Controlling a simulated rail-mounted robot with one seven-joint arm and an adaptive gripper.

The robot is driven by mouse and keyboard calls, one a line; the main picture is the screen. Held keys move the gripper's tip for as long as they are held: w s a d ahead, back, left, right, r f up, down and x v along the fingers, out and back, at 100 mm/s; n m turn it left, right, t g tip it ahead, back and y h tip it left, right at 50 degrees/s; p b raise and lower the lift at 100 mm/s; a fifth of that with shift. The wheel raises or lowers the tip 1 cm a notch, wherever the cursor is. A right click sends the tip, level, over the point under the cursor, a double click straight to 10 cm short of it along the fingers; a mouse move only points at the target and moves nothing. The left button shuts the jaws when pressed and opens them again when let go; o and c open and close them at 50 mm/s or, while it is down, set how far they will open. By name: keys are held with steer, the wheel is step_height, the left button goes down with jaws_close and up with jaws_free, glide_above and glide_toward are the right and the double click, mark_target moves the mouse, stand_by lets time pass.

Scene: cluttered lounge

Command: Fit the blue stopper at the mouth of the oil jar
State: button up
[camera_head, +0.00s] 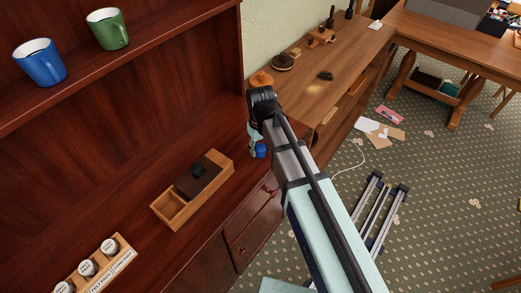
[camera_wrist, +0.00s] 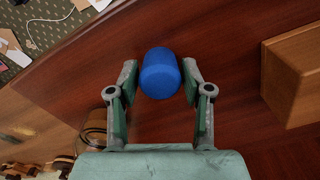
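The blue stopper (camera_wrist: 160,74), a short plain cylinder, sits between the two fingers of my gripper (camera_wrist: 160,80) in the wrist view. Both fingertips appear to press on its sides. It also shows in the head view (camera_head: 261,151), small and low beside my gripper (camera_head: 254,143), near the right end of the dark wood surface. My arm hides part of the gripper there. I cannot make out an oil jar for certain in either view. A rounded brown object (camera_head: 261,78) behind my wrist is partly hidden and unclear.
A wooden box (camera_head: 221,164) with a dark sliding lid lies left of my gripper. A rack (camera_head: 121,261) of labelled jars stands at lower left. Blue (camera_head: 40,66) and green (camera_head: 108,31) mugs stand on the upper shelf. A wooden sideboard (camera_head: 350,50) lies beyond my arm.

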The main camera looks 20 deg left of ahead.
steer(key=c, duration=0.4)
steer(key=shift+r, duration=0.15)
